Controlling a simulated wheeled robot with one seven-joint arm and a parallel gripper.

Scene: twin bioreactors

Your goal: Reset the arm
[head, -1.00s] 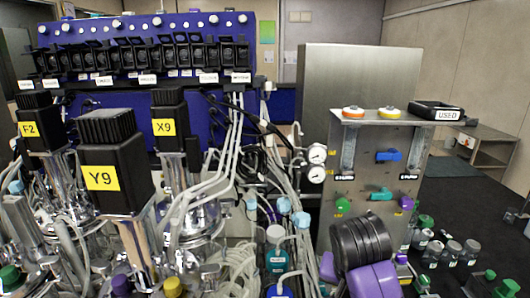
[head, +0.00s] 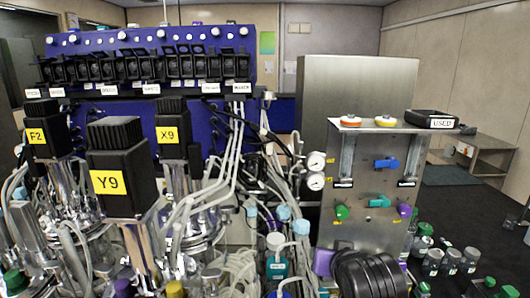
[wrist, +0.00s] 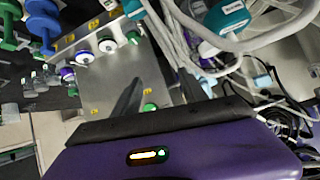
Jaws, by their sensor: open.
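My arm shows at the bottom of the head view as a black ribbed section (head: 368,272) beside a purple part (head: 323,262), in front of the steel control panel. In the wrist view the purple gripper housing with its black front edge fills the bottom, and a small lit indicator shows on it. My gripper (wrist: 160,92) is open, with a dark, narrow finger shape over the panel. I see nothing held in it. The fingertips are hidden in the head view.
The steel panel (head: 365,240) carries coloured valves and gauges (head: 316,160). Bioreactors with black motors, such as Y9 (head: 115,165), and many tubes crowd the left. Bottles (head: 450,262) stand at the lower right.

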